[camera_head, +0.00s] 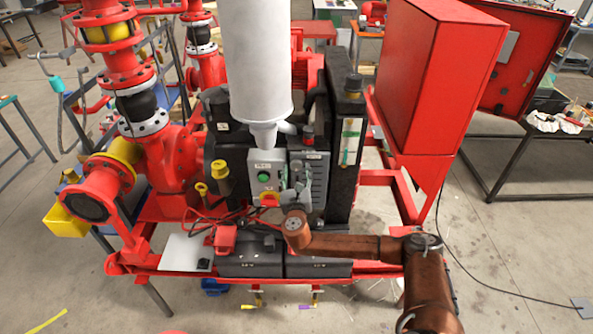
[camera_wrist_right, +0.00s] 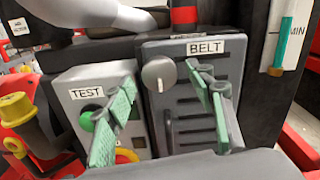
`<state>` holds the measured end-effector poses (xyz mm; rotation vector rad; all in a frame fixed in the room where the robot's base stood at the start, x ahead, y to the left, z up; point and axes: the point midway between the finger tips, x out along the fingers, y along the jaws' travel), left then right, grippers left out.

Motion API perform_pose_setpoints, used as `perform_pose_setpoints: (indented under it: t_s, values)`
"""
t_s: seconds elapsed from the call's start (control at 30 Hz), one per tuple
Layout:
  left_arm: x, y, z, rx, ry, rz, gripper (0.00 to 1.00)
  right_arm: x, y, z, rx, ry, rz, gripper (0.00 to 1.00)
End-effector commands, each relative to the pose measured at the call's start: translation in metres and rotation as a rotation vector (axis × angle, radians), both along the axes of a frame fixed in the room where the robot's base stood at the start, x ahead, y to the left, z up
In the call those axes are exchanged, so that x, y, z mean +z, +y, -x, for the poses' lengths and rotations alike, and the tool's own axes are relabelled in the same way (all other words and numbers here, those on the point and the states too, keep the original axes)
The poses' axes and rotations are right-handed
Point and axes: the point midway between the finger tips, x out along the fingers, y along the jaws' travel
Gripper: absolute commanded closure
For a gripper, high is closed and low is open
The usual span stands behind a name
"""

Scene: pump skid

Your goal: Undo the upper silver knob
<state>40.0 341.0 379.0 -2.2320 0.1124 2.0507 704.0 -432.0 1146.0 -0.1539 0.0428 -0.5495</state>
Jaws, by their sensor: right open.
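The upper silver knob (camera_wrist_right: 157,75) is a round grey knob with a pale pointer mark, on the dark BELT panel (camera_wrist_right: 196,128) in the right wrist view. My right gripper (camera_wrist_right: 164,80) is open, its green-padded fingers on either side of the knob in that view. I see no clear contact, and cannot tell how far the fingertips are from the panel. In the head view my right gripper (camera_head: 296,192) is in front of the panels and hides part of them. I cannot pick out the knob clearly there. My left gripper is not in view.
Left of the BELT panel is a TEST panel (camera_wrist_right: 72,104) with a green button (camera_wrist_right: 87,117) and a red-yellow knob (camera_wrist_right: 126,156). A white cylinder (camera_head: 261,60) hangs above the panels. Black batteries (camera_head: 318,264) sit below. A red cabinet (camera_head: 405,80) stands to the right.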

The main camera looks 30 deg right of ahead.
Motion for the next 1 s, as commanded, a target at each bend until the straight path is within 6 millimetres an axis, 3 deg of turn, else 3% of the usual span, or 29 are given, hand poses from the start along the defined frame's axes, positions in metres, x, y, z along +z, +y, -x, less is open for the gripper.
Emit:
perform_pose_setpoints:
  t_s: [0.4,1.0]
  values:
    - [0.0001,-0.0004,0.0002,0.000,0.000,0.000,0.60,-0.0004,-0.0044,-0.0072,0.001,0.000,-0.001,0.52]
    - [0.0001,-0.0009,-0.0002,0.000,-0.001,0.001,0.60,-0.0004,-0.0043,-0.0070,0.000,0.000,-0.001,0.92]
